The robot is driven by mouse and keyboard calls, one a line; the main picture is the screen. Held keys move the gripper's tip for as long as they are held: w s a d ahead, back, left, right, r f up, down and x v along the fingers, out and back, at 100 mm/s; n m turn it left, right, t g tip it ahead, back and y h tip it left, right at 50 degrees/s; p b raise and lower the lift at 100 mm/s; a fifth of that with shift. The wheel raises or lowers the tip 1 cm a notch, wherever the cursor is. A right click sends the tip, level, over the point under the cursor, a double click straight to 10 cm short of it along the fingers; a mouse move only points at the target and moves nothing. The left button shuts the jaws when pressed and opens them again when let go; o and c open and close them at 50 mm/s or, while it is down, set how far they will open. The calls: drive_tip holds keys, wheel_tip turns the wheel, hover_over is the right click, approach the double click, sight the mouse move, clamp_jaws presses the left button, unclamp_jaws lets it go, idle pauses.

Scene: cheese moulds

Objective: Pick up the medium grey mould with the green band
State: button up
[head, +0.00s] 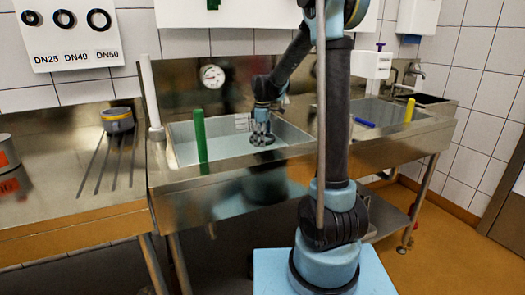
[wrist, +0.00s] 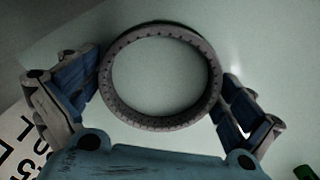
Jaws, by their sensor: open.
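A round grey mould (wrist: 160,124) with a perforated rim and an open middle lies between the spread fingers of my gripper (wrist: 162,92) in the wrist view. Both fingers are beside its outer wall, the left one very close; whether they touch it is unclear. I cannot make out a green band there.
The steel basin (head: 300,150) has raised rims, with a green upright bar (head: 200,140) at its front. A grey mould with a yellow band (head: 117,121) stands on the left drainboard.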

drive_tip(key=shift+f, duration=0.7)
drive_tip(key=shift+c, duration=0.2)
drive_tip(key=c, duration=0.8)
drive_tip(key=shift+r, duration=0.15)
